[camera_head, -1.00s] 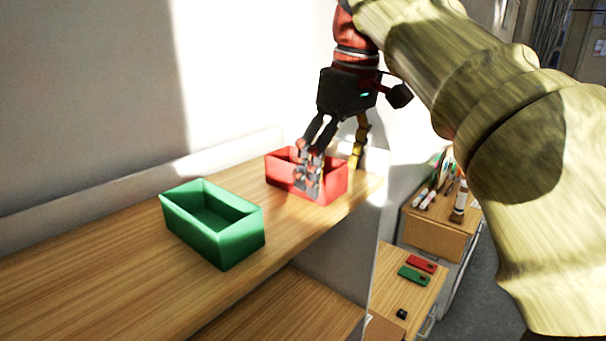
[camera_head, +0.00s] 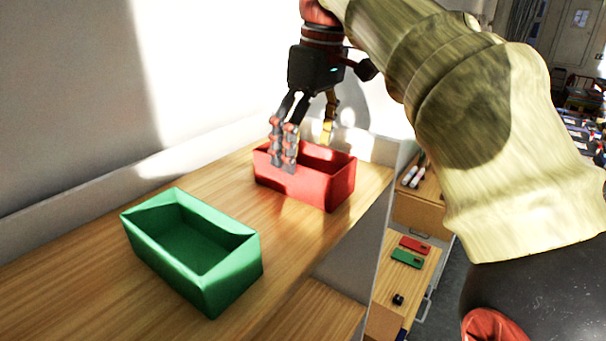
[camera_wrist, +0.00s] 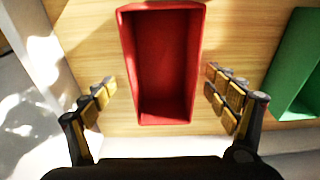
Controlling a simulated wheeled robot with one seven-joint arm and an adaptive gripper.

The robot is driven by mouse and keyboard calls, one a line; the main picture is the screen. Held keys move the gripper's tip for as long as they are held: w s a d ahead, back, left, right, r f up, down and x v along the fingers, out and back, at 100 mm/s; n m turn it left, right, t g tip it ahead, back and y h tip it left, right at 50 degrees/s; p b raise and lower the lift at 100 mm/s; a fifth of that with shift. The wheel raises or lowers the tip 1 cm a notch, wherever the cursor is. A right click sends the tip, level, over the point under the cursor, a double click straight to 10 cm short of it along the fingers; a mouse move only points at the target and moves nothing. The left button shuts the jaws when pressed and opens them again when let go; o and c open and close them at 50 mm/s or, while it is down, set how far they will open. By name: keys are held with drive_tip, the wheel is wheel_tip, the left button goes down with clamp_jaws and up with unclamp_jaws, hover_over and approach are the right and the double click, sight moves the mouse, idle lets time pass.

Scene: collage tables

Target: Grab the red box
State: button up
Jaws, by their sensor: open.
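The red box (camera_head: 328,185) is an open-topped, empty bin on the wooden shelf, near its right end. My gripper (camera_head: 305,145) is open above it, fingers pointing down. In the head view one set of fingers overlaps the box's near left side and the other is behind it. In the wrist view the red box (camera_wrist: 163,65) lies between the two sets of fingers of my gripper (camera_wrist: 160,95), with a gap on each side. The fingers do not appear to touch it.
A green open box (camera_head: 190,255) stands on the wooden shelf (camera_head: 80,285) to the left, apart from the red one. A wall runs behind the shelf. Lower right, a drawer unit holds a red item (camera_head: 415,245) and a green item (camera_head: 407,258).

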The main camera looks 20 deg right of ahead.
sight(304, 164)
drive_tip(key=f, duration=0.3)
drive_tip(key=shift+s+a, duration=0.1)
drive_tip(key=shift+a, duration=0.15)
drive_tip(key=shift+f, duration=0.45)
drive_tip(key=shift+c, duration=0.6)
drive_tip(key=c, duration=1.1)
drive_tip(key=shift+c, duration=0.4)
drive_tip(key=shift+r, duration=0.15)
